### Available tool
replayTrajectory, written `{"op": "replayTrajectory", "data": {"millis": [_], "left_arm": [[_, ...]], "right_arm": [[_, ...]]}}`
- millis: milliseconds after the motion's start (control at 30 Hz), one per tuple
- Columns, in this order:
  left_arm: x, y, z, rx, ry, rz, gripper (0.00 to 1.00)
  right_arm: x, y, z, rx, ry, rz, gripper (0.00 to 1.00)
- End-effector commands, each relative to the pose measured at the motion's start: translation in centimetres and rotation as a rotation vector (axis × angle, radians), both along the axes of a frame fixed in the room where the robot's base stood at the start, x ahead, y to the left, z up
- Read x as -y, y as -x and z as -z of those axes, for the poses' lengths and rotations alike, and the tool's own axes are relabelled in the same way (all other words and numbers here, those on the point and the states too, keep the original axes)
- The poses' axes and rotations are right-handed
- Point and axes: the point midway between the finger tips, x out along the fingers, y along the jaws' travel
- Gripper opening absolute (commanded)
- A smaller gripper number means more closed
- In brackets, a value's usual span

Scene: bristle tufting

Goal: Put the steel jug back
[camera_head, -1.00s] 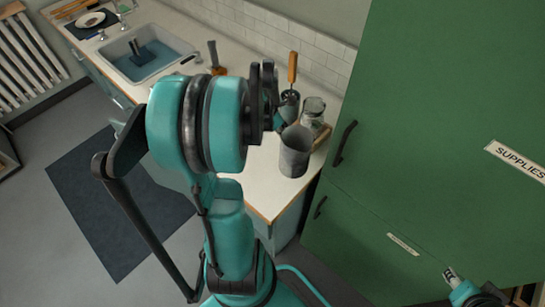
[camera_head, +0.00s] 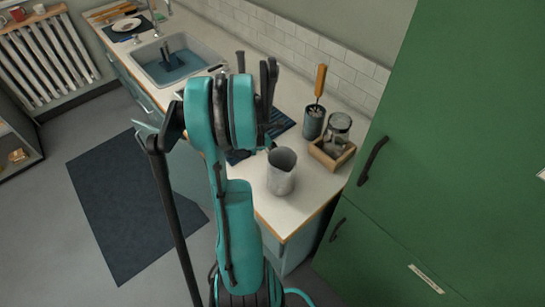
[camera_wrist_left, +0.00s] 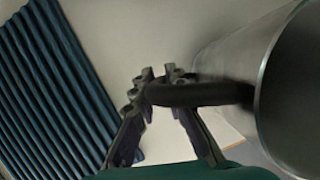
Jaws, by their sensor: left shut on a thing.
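The steel jug (camera_head: 281,177) is a grey metal cylinder, upright over the near end of the pale counter in the head view. In the left wrist view the jug (camera_wrist_left: 295,95) fills the right side, and its dark handle (camera_wrist_left: 195,93) reaches in from the right. My left gripper (camera_wrist_left: 158,80) is shut on that handle. In the head view most of that gripper is hidden behind my own arm. I cannot tell whether the jug's base touches the counter. My right gripper is not in view.
A dark blue ribbed mat (camera_wrist_left: 45,85) lies beside the jug. Behind the jug stand a dark cup (camera_head: 312,124) with an orange-handled tool and a wooden tray (camera_head: 332,158) holding a glass jar (camera_head: 337,128). A green cabinet (camera_head: 440,150) rises to the right; a sink (camera_head: 180,68) is further left.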

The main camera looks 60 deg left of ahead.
Motion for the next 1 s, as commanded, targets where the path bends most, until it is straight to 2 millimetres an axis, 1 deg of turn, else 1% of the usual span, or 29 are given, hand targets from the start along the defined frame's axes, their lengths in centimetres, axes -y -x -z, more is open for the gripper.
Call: {"op": "replayTrajectory", "data": {"millis": [33,267,400,433,500,833,933,1000], "left_arm": [[0.0,0.0,0.8,0.001,0.000,0.000,0.00],[0.1,0.0,0.7,0.000,0.000,-0.001,0.00],[0.0,0.0,1.1,0.000,0.000,-0.001,0.00],[0.0,0.0,1.0,0.000,0.000,0.000,0.18],[0.0,0.0,0.9,0.000,0.000,0.000,0.33],[0.0,0.0,0.7,0.000,0.000,0.000,0.33],[0.0,0.3,-0.1,0.000,0.000,-0.002,0.33],[-0.1,0.7,-1.3,0.000,0.000,-0.003,0.33]], "right_arm": [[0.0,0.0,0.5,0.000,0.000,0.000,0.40],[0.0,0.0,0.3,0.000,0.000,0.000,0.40],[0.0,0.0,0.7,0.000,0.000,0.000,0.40],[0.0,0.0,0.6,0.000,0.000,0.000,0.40],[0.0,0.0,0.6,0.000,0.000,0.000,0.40],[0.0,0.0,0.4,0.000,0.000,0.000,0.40],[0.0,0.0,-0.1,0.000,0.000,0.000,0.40],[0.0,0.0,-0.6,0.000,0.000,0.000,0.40]]}}
